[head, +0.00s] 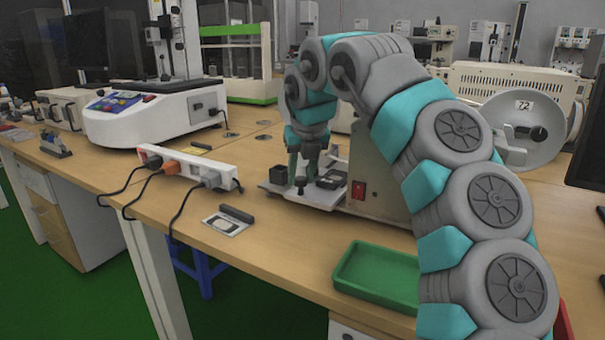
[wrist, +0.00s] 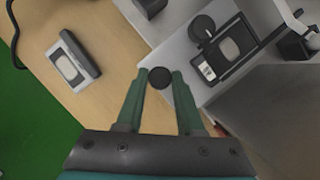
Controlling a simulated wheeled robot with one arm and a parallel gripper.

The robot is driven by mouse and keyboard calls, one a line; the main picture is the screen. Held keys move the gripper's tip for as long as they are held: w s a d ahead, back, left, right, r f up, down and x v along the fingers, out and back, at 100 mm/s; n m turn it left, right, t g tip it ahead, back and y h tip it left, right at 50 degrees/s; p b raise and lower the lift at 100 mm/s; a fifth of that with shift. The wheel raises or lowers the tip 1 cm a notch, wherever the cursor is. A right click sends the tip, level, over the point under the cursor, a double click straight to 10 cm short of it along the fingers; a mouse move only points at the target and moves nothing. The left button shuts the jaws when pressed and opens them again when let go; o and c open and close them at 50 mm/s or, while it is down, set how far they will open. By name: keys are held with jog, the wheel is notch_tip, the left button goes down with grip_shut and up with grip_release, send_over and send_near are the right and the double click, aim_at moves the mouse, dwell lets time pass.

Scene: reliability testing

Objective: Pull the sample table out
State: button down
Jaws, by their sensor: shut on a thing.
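The sample table is a flat white plate (head: 318,198) low at the front of a beige instrument on the wooden bench. It also shows in the wrist view (wrist: 174,54). A black round knob (wrist: 157,77) stands at the plate's near edge; its dark post also shows in the head view (head: 300,186). My gripper (wrist: 159,75) points down with its two teal fingers on either side of the knob, shut on it. In the head view my gripper (head: 300,172) is over the plate's near edge. The fingertips' contact is partly hidden.
The beige instrument (head: 375,185) stands directly behind the plate. A white power strip (head: 188,166) with cables lies to its left. A small framed sample piece (head: 228,220) lies on the bench in front. A green tray (head: 376,274) sits to the right. Bare bench lies between them.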

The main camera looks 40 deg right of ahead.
jog(key=c, duration=0.5)
grip_release()
jog(key=shift+c, duration=0.2)
jog(key=v, duration=0.7)
jog(key=shift+s+r, duration=0.15)
jog(key=shift+r, duration=0.2)
